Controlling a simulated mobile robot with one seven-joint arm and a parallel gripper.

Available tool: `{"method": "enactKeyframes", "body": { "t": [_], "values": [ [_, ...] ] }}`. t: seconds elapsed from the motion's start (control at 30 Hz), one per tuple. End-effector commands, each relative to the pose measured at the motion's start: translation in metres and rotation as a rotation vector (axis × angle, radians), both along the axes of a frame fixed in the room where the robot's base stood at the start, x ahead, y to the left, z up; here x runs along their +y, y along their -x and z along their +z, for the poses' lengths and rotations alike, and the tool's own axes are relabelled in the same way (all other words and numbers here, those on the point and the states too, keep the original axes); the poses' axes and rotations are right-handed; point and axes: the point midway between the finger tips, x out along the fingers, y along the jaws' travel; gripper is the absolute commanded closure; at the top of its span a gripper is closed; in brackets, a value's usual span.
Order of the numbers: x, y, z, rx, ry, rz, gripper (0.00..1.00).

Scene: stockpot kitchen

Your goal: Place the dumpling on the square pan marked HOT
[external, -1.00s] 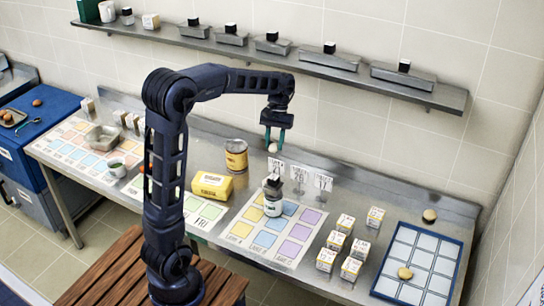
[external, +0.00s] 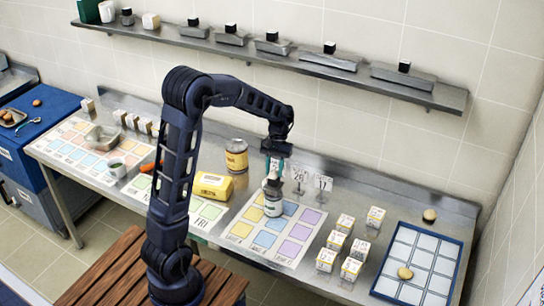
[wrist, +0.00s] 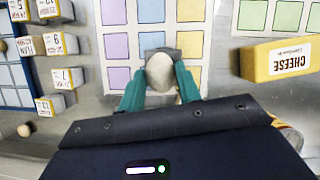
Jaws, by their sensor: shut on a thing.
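A pale, rounded dumpling (wrist: 160,73) is between the teal fingers of my gripper (wrist: 160,92) in the wrist view. My gripper is shut on it. In the external view my gripper (external: 274,168) hangs low over the back of the counter, right above or just behind a dark-and-white bottle-like item (external: 272,201). The dumpling is hard to make out there. In the wrist view a grey item (wrist: 154,42) shows partly behind the dumpling. I cannot make out a square pan marked HOT in either view.
Several small labelled boxes (external: 344,223) and a blue-rimmed tray (external: 457,262) are farther right. A shelf (external: 450,98) runs above.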

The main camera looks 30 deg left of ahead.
Motion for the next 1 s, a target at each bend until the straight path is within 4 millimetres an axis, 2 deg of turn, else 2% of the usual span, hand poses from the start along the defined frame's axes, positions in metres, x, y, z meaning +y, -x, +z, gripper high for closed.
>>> {"method": "enactKeyframes", "body": {
  "t": [0.33,0.37,0.43,0.47,0.77,0.87,1.0],
  "values": [
    [0.000,0.000,-0.003,0.000,0.000,0.000,0.88],
    [0.000,0.000,-0.002,0.000,0.000,0.000,0.61],
    [0.000,0.000,-0.002,0.000,0.000,0.000,0.47],
    [0.000,0.000,-0.002,0.000,0.000,0.000,0.45],
    [0.000,0.000,0.000,-0.001,0.001,0.000,0.45],
    [0.000,-0.002,0.005,-0.002,0.001,0.000,0.45],
    [0.002,-0.010,0.024,-0.004,0.002,0.001,0.45]
  ]
}}
